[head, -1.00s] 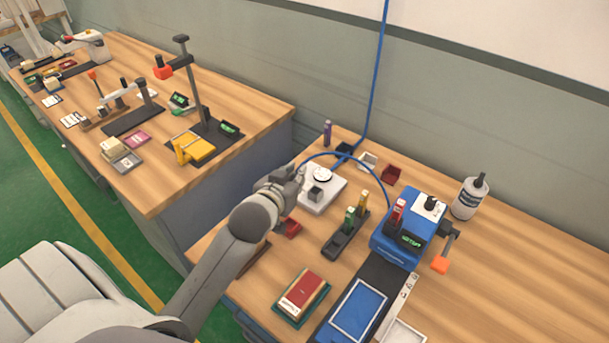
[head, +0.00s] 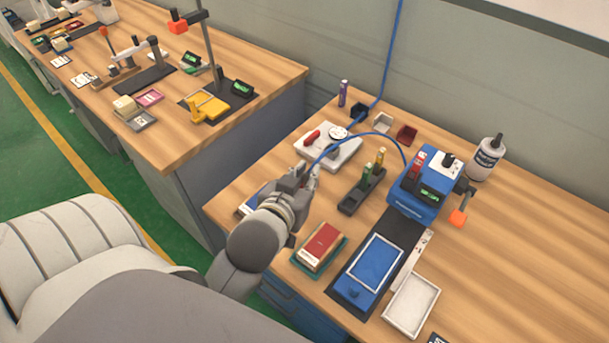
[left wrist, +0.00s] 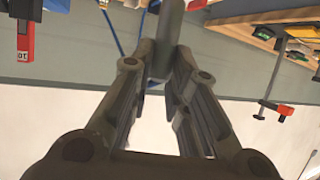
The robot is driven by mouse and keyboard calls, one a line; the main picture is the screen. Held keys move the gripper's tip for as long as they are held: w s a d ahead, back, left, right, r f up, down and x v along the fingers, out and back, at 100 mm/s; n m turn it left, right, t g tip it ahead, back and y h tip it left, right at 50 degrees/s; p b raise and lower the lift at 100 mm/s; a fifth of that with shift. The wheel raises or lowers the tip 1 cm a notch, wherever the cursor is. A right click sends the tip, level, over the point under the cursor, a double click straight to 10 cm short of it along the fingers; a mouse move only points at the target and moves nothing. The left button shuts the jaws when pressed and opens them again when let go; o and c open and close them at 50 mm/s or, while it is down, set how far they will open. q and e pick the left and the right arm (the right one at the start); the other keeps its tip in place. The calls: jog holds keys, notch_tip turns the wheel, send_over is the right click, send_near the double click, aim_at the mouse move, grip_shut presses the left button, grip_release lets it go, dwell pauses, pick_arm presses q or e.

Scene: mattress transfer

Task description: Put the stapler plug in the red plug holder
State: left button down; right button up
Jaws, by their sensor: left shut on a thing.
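My left gripper (head: 308,174) is shut above the near left part of the right-hand table. In the left wrist view, its fingers (left wrist: 165,88) close on a grey cylindrical piece (left wrist: 163,50), which I take for the stapler plug; its tip is cut off at the top. In the head view the plug is mostly hidden by the fingers. A blue cable (head: 376,134) arcs from the gripper to the blue machine (head: 420,190). A small red open box (head: 406,135), probably the red plug holder, stands at the back, right of a white one (head: 383,122). My right gripper is out of view.
A white plate (head: 345,150) bears a red piece (head: 312,135) and a round knob. A dark rack (head: 352,203) holds green and yellow pieces. A white bottle (head: 487,160) stands right of the machine. The table's right side is clear. Another cable hangs at the wall.

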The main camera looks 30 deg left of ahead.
pick_arm(q)
jog(key=shift+w+f+b, duration=0.1)
jog(key=shift+f+b, duration=0.5)
jog(key=shift+b, duration=0.6)
jog(key=w+a+f, duration=0.2)
jog(key=w, duration=0.1)
jog(key=w+a+f+p, duration=0.1)
jog(key=w+a+f, duration=0.1)
jog(key=w+f, duration=0.1)
jog(key=w+a+f, duration=0.2)
jog(key=w, duration=0.1)
jog(key=shift+a+f, duration=0.15)
jog(key=shift+a, duration=0.05)
jog(key=f, duration=0.2)
jog(key=w+f+p, duration=0.1)
jog(key=f, duration=0.1)
jog(key=shift+a+f, duration=0.1)
jog(key=shift+a, duration=0.25)
jog(key=shift+f, duration=0.15)
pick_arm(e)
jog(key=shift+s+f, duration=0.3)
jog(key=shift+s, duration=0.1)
